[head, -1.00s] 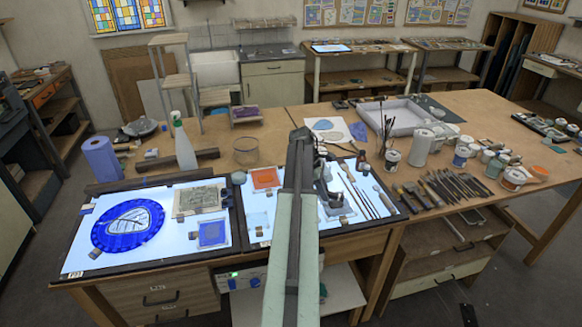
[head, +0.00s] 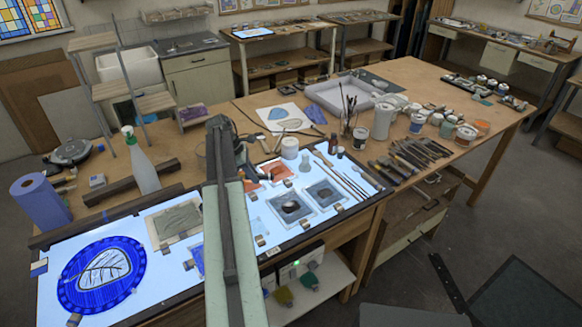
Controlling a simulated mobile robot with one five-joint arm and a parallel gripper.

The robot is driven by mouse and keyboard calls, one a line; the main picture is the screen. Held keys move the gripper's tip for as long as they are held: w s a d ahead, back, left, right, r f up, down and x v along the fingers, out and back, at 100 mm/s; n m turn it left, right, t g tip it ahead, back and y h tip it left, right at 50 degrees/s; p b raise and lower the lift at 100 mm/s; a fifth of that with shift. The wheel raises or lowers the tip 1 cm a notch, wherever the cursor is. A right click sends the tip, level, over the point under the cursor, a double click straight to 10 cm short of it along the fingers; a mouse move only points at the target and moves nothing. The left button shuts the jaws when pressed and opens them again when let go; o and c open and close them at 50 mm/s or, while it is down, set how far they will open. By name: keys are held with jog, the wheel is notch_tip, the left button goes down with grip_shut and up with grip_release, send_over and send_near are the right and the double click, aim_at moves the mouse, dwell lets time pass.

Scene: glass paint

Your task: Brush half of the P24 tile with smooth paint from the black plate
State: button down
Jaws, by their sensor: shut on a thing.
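My arm (head: 232,235) rises through the middle of the head view and hides part of the lit work surface. My gripper is hidden behind it, so whatever it holds cannot be seen. Two grey square plates, one (head: 291,207) left of the other (head: 325,193), lie on the right light panel (head: 300,233), each with a dark patch in its middle. A pale clear tile (head: 257,230) lies just right of my arm. A blue tile (head: 197,258) is partly covered by my arm. An orange tile (head: 275,170) lies farther back. I cannot read which tile is P24.
A round blue glass piece (head: 75,295) with a leaf design lies on the left panel. Long brushes (head: 340,175) lie right of the plates. A spray bottle (head: 142,165) and blue roll (head: 38,205) stand at left.

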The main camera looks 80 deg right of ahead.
jog(key=n+g+b, duration=0.2)
jog(key=b, duration=0.1)
send_near(284, 193)
jog(key=f, duration=0.1)
jog(key=w+d+f, duration=0.1)
jog(key=f, duration=0.1)
jog(key=shift+w+d, duration=0.1)
jog(key=shift+d, duration=0.15)
jog(key=s+n+g+h+b, duration=0.1)
jog(key=s, duration=0.1)
jog(key=s+r+n+g+h+b, duration=0.1)
jog(key=s+b, duration=0.1)
jog(key=s+r+n+g+h+b, duration=0.1)
jog(key=s, duration=0.1)
jog(key=shift+s+a+g+b, duration=0.3)
jog(key=shift+a+g, duration=0.05)
jog(key=shift+g, duration=0.05)
jog(key=s+a+r+n+g+h+b, duration=0.2)
jog(key=s+r+n+g+h+b, duration=0.3)
jog(key=r, duration=0.3)
jog(key=shift+m+t+h, duration=0.4)
jog(key=shift+h, duration=0.1)
notch_tip(284, 193, down, 5)
jog(key=b, duration=0.5)
jog(key=shift+w+d, duration=0.1)
jog(key=shift+d, duration=0.1)
jog(key=shift+f, duration=0.3)
jog(key=shift+f+b, duration=0.3)
jog(key=shift+b, duration=0.2)
jog(key=shift+r, duration=0.15)
